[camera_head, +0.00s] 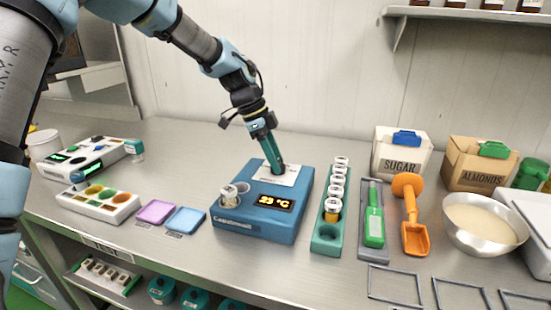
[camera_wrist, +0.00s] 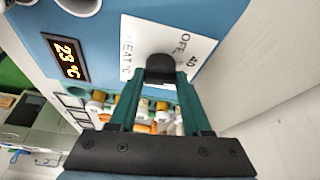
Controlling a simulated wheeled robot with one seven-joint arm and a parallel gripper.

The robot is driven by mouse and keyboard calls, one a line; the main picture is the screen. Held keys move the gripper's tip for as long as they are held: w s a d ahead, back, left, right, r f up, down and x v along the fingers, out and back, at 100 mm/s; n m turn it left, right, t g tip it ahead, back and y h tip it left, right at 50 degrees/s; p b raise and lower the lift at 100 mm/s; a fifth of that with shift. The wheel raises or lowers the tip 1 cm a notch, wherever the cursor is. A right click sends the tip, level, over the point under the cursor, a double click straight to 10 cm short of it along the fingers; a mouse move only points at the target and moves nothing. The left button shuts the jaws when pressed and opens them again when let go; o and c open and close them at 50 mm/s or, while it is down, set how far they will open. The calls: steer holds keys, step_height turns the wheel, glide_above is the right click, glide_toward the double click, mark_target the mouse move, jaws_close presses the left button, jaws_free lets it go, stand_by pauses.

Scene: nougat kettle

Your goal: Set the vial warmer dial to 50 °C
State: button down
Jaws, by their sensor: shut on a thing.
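The vial warmer (camera_head: 250,222) is a blue box on the bench in the head view, with a lit display (camera_head: 275,202) reading 23 °C. The display also shows in the wrist view (camera_wrist: 67,60). A white dial plate (camera_wrist: 190,42) marked "HEAT °C", "OFF" and "40" lies on its top. The black dial knob (camera_wrist: 160,67) is between the green fingertips of my gripper (camera_wrist: 162,76), which is shut on it from above. In the head view my gripper (camera_head: 277,170) hides the knob.
A green rack (camera_head: 328,246) with several vials stands right of the warmer. Beyond it are a grey tray with a green tool (camera_head: 374,225), an orange scoop (camera_head: 411,235) and a bowl (camera_head: 484,225). Purple and blue pads (camera_head: 185,220) lie to the left.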

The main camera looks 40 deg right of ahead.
steer(key=m+y+p, duration=0.1)
steer(key=m, duration=0.2)
steer(key=m+g+y+p, duration=0.1)
steer(key=m, duration=0.2)
steer(key=shift+w+d, duration=0.1)
steer(key=shift+d, duration=0.05)
stand_by(0.4)
steer(key=shift+c, duration=1.8)
jaws_free()
steer(key=d+b+v, duration=0.1)
steer(key=b+v, duration=0.1)
steer(key=v, duration=0.8)
steer(key=shift+w+a+r, duration=0.2)
steer(key=shift+a+r, duration=0.15)
steer(key=shift+a, duration=0.05)
